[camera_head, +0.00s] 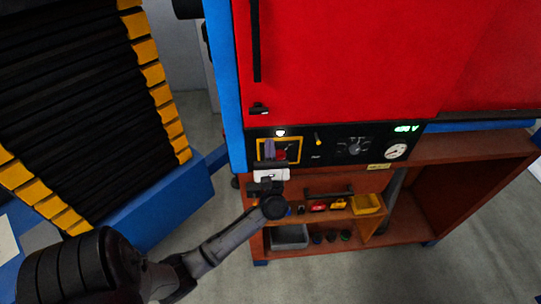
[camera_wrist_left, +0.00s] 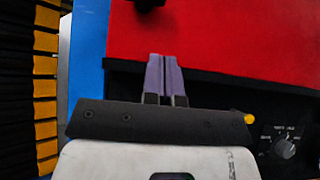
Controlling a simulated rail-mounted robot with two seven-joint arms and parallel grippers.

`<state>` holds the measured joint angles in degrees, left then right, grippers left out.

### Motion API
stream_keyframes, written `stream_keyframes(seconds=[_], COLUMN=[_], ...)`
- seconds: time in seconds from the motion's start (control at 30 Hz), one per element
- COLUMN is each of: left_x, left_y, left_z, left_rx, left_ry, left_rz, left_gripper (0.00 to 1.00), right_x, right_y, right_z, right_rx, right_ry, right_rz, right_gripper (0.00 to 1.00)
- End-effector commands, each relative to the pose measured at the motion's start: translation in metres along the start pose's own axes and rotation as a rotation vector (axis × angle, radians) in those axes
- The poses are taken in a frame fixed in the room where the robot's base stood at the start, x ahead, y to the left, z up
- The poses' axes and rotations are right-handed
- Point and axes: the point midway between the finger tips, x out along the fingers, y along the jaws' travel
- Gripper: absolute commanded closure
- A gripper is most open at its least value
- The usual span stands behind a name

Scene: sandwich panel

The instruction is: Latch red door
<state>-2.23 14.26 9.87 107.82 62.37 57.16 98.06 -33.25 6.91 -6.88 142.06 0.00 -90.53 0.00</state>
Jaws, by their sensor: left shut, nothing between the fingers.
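The red door (camera_head: 340,60) fills the upper right of the head view, with a long black vertical handle (camera_head: 256,40) near its left edge. A small black latch (camera_head: 259,109) sits at its lower left corner. I cannot tell whether the door is fully closed. The door also shows in the left wrist view (camera_wrist_left: 230,40), with a dark piece, likely the latch (camera_wrist_left: 148,4), at the top edge. My left gripper (camera_head: 268,149) is shut and empty, below the latch in front of the control panel. Its purple fingers (camera_wrist_left: 165,75) are together and point up towards the door.
The black control panel (camera_head: 325,143) under the door carries a knob (camera_head: 354,148), a gauge (camera_head: 396,151) and a yellow-framed switch partly behind my gripper. Below is a brown shelf (camera_head: 460,150) with small items and a yellow bin (camera_head: 368,204). A blue post (camera_head: 226,80) stands left.

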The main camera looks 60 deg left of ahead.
Motion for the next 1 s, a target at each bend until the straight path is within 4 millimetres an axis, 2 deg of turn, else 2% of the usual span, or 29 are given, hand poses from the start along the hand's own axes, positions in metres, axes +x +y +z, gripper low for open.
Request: stream_keyframes(seconds=[0.03,0.1,0.17,0.3,0.53,1.0], left_x=[0.014,0.026,0.035,0.047,0.056,0.057], left_y=[0.000,0.000,0.000,0.000,0.000,0.000], left_z=[0.004,0.003,0.003,0.017,0.027,0.028], left_rx=[0.001,0.002,0.001,0.000,0.000,0.000], left_ry=[-0.003,-0.003,-0.002,-0.001,0.000,0.000], left_rz=[0.001,0.002,0.001,0.000,0.001,0.001], left_gripper=[1.00,1.00,1.00,1.00,1.00,1.00], right_x=[-0.009,-0.014,-0.018,-0.030,-0.039,-0.039], right_y=[0.001,0.002,0.002,0.003,0.002,0.000], right_z=[-0.003,-0.004,-0.005,-0.009,-0.012,-0.013], right_rx=[-0.002,-0.004,-0.005,-0.005,-0.003,0.005], right_ry=[0.000,0.000,-0.001,0.000,0.000,0.002], right_rz=[0.002,0.003,0.004,0.004,0.002,-0.004], right_gripper=[0.57,0.57,0.57,0.57,0.57,0.57])
